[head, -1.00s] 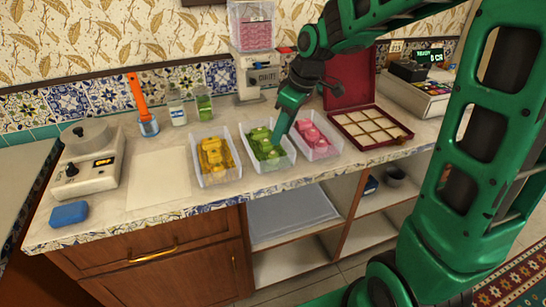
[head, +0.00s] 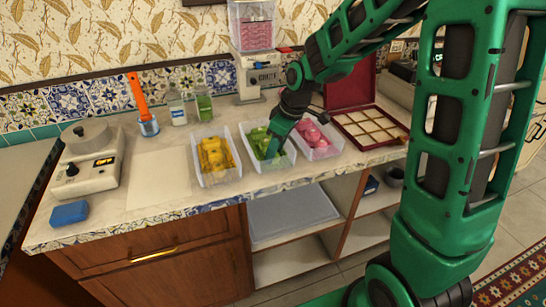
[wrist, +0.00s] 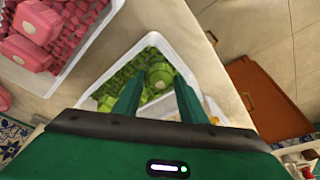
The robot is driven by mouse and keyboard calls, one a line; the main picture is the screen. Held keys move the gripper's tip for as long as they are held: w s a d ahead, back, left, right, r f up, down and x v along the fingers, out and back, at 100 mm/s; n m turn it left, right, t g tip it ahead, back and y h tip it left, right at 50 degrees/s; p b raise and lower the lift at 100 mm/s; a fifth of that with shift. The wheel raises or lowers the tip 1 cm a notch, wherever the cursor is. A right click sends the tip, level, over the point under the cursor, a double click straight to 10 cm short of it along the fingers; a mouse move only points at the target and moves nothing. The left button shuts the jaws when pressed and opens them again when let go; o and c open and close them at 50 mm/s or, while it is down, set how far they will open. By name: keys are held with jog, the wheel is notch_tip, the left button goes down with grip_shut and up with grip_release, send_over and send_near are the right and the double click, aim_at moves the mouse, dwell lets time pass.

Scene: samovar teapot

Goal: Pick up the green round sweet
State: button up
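A white tray (head: 243,150) of green sweets stands on the counter between the yellow and pink trays. In the wrist view, a green round sweet (wrist: 160,74) with a pale top sits on small green pieces in this tray (wrist: 192,76). My gripper (wrist: 158,88) is open, with its two fingers pointing down into the tray, one on each side of the sweet's near part. I cannot tell whether they touch it. In the head view my gripper (head: 274,146) is low over the green tray and hides part of its contents.
A tray of yellow sweets (head: 214,155) is at left and a tray of pink sweets (head: 317,134) at right. An open red box (head: 374,127) with compartments stands further right. Paper (head: 158,175) lies on the left counter.

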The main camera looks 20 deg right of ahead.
jog(key=c, duration=0.8)
jog(key=shift+r, duration=0.1)
